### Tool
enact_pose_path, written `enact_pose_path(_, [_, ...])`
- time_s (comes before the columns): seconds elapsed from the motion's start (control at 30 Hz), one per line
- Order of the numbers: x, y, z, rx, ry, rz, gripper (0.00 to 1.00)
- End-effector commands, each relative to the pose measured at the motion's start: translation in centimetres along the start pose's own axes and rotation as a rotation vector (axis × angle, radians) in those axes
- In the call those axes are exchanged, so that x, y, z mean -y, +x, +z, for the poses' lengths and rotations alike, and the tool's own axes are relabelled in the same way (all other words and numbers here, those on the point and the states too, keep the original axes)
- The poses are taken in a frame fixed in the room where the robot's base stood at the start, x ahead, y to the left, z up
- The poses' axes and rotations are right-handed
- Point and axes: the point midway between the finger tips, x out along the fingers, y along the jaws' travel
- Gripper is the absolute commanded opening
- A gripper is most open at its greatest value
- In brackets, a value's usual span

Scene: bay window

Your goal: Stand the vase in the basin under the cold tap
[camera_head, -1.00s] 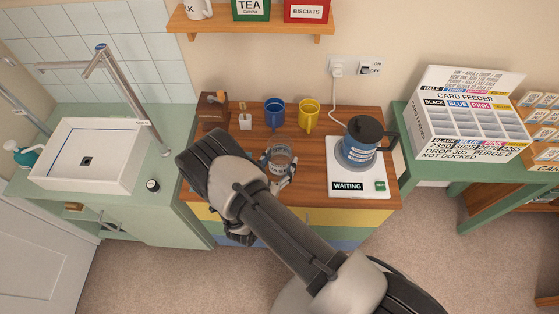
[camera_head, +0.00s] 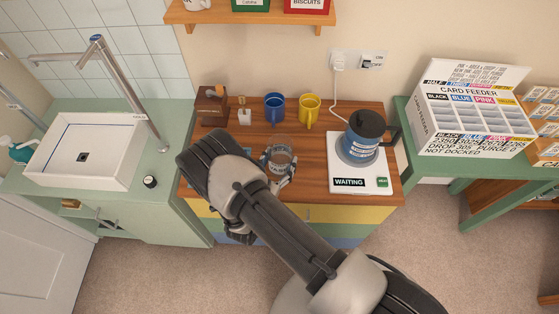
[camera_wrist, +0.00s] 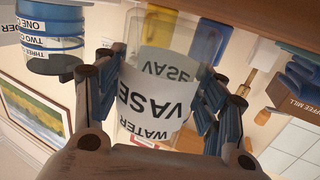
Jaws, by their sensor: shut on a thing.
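The vase (camera_head: 281,155) is a clear glass with a white label. It is over the front part of the wooden counter, and in the wrist view (camera_wrist: 160,100) its label reads VASE and WATER upside down. My gripper (camera_head: 281,167) is shut on it, with blue-grey fingers (camera_wrist: 160,85) on both sides. I cannot tell whether its base touches the counter. The white square basin (camera_head: 130,165) is at the left, with a dark drain in its floor and nothing standing in it. A tall metal tap (camera_head: 128,90) rises at its right and reaches over it; its label is too small to read.
On the wooden counter (camera_head: 225,180) are a coffee mill (camera_head: 211,108), a blue mug (camera_head: 274,108), a yellow mug (camera_head: 309,108) and a coffee maker (camera_head: 362,140) on a white WAITING base (camera_head: 345,182). A small black-topped item (camera_head: 150,181) stands right of the basin. A card feeder (camera_head: 470,110) is at the right.

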Motion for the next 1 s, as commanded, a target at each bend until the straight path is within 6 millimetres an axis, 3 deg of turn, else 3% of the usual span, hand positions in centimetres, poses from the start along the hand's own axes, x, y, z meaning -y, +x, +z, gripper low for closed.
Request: enact_pose_path(1.0, [0.02,0.04,0.65,-0.001,0.001,0.000,0.53])
